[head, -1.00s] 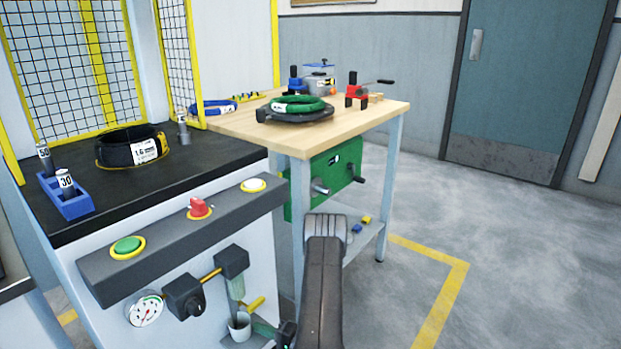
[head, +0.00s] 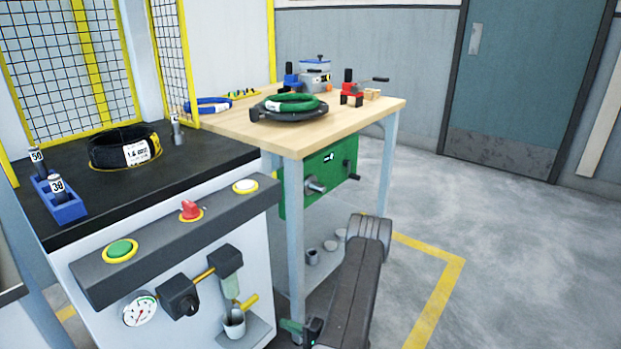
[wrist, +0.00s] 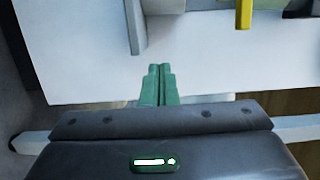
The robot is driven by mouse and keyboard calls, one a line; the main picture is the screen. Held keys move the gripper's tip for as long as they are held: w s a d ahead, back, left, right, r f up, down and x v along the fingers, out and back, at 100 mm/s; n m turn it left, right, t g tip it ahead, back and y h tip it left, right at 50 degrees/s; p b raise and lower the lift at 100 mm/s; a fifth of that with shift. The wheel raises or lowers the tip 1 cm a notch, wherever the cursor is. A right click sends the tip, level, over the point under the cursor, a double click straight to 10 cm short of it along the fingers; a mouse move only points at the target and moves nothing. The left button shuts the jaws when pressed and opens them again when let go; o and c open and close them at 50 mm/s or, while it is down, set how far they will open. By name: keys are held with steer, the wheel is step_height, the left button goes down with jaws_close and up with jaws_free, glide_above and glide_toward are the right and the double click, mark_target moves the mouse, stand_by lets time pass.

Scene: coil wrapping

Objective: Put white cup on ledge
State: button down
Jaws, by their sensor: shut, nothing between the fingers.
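A pale cup (head: 234,323) stands upright on the small grey ledge (head: 258,331) low on the machine's front, under the clear filter bowl. My gripper (head: 287,325) is just right of that ledge, apart from the cup. In the wrist view its green fingers (wrist: 160,70) are shut together with nothing between them, in front of a white panel. I cannot make out the cup in the wrist view.
A yellow handle (head: 248,301) sticks out beside the cup, and it seems to show in the wrist view (wrist: 244,14). Small pale round items (head: 312,257) stand on the workbench's lower shelf. The bench leg (head: 295,230) rises near my arm. Floor at right is clear.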

steer(key=p+v, duration=0.1)
steer(key=v, duration=0.5)
steer(key=shift+w+r, duration=0.1)
stand_by(0.4)
